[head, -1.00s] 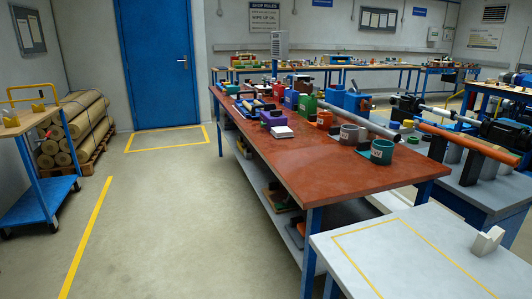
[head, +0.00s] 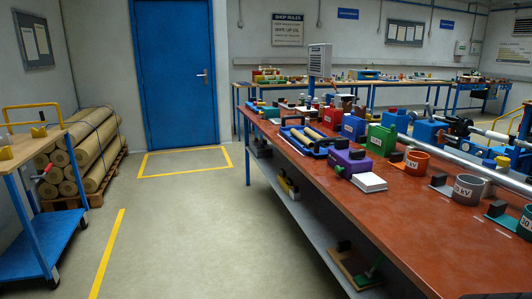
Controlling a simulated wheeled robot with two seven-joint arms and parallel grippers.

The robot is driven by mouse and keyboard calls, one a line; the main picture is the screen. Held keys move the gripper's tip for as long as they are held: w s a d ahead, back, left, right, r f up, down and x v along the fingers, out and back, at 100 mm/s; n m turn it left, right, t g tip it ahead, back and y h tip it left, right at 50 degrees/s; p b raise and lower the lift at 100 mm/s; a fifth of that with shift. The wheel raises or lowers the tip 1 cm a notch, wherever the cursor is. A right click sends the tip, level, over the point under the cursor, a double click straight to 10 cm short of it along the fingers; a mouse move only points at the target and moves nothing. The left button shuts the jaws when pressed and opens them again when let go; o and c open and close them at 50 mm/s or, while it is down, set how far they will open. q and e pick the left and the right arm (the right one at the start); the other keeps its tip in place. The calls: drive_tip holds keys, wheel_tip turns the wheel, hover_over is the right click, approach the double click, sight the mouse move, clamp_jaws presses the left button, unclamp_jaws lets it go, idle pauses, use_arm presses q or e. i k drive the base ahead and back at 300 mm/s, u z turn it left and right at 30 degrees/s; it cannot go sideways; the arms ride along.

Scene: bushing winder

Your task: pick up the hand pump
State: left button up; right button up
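I cannot pick out a hand pump for certain. A small item with a dark part and a green bar (head: 369,268) lies on a tan board on the lower shelf of the red-topped bench (head: 335,205); it is too small to identify. On the bench top are a purple block (head: 350,161), a green block (head: 381,138), a blue block (head: 353,127) and a blue tray with wooden-handled tools (head: 306,138). Neither of my grippers is in view.
A blue trolley (head: 40,235) and stacked rolls (head: 85,160) stand at the left. Numbered cups, including an orange one (head: 416,163), line the bench's right side. The floor (head: 190,230) between trolley and bench is clear, up to the blue door (head: 175,75).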

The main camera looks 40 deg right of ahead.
sight(359, 172)
drive_tip(key=z, duration=0.3)
drive_tip(key=i, duration=2.1)
drive_tip(key=z, duration=1)
